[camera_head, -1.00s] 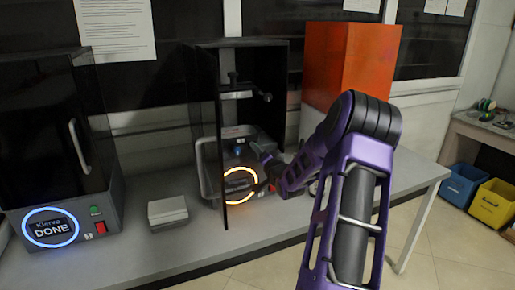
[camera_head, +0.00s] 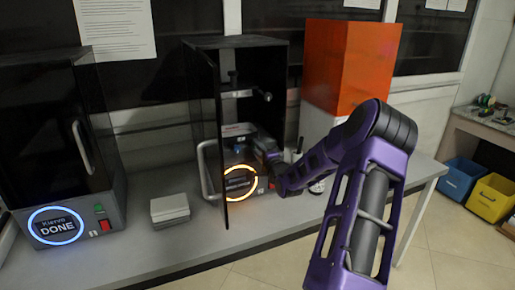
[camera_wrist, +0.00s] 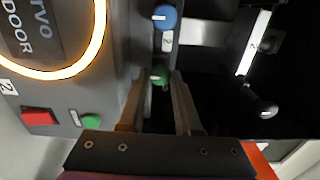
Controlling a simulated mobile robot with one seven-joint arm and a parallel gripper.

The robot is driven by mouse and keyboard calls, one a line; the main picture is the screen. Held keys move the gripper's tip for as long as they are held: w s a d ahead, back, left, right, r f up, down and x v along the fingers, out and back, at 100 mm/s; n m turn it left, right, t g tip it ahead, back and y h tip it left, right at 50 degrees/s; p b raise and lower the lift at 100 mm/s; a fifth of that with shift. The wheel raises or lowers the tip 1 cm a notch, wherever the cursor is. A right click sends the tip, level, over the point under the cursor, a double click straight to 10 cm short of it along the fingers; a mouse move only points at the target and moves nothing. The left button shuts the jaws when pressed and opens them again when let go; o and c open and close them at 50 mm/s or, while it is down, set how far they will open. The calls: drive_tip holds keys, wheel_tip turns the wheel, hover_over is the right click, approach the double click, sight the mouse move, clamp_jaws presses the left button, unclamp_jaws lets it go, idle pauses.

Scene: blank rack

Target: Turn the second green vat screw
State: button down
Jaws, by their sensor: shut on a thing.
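The green vat screw (camera_wrist: 159,75) sits at the edge of the printer's dark interior in the wrist view. My gripper (camera_wrist: 160,84) is shut on it, with one finger on each side of the green head. A blue screw (camera_wrist: 164,17) with a white mark stands above it, near a label with "2". The printer (camera_head: 258,60) has its door swung open and an orange glowing ring (camera_head: 239,198) on its front. In the head view my gripper (camera_head: 268,150) reaches into the open printer from the right. The screw is not discernible there.
A red switch (camera_wrist: 38,117) and a green button (camera_wrist: 92,121) lie left of my fingers. The open door (camera_head: 205,120) stands left of my arm. An orange box (camera_head: 350,65) is at right. A second printer (camera_head: 55,140) showing "DONE" and a grey box (camera_head: 170,209) stand left.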

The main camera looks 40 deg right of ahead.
idle(0.5)
drive_tip(key=c, duration=0.6)
unclamp_jaws()
drive_tip(key=shift+s, duration=0.1)
drive_tip(key=v, duration=1.7)
drive_tip(key=shift+s+a+p, duration=0.1)
drive_tip(key=shift+a+p, duration=0.05)
drive_tip(key=shift+p, duration=0.15)
